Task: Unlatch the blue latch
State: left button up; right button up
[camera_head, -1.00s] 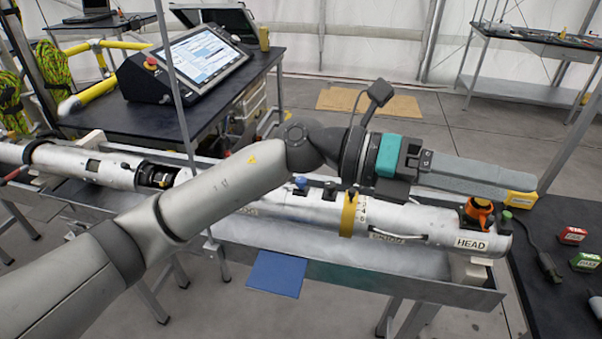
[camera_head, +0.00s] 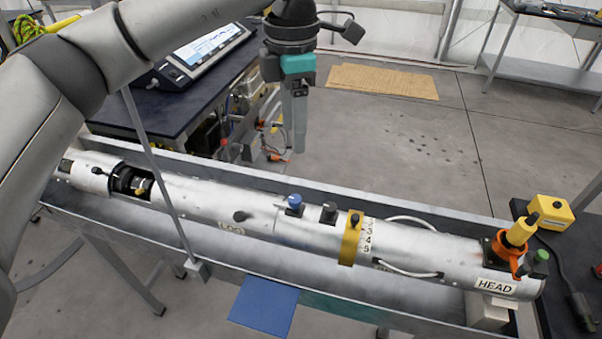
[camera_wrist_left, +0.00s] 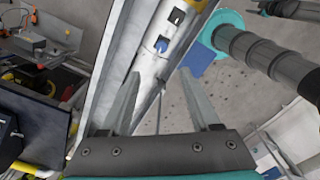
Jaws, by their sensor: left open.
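The blue latch (camera_head: 294,203) is a small blue knob standing on top of the long silvery tube (camera_head: 190,200), left of a black latch (camera_head: 328,212). My left gripper (camera_head: 296,149) points downward behind the tube, above and beyond the blue latch and apart from it. It is open and empty. In the left wrist view, the blue latch (camera_wrist_left: 161,44) shows ahead, between the lines of the two spread fingers (camera_wrist_left: 160,75), with the black latch (camera_wrist_left: 177,17) farther along the tube. My right gripper's fingers do not show.
The tube lies in a metal cradle (camera_head: 400,318) with raised edges. A yellow band (camera_head: 350,245) and curved handles sit right of the latches. An orange clamp (camera_head: 502,250) is at the HEAD end. A thin upright post (camera_head: 160,170) stands at the left. A console (camera_head: 205,50) stands behind.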

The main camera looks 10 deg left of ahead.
pick_arm(q)
send_over(295, 198)
notch_tip(295, 198, down, 5)
notch_tip(295, 198, down, 10)
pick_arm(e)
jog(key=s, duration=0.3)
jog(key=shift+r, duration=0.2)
pick_arm(q)
grip_shut()
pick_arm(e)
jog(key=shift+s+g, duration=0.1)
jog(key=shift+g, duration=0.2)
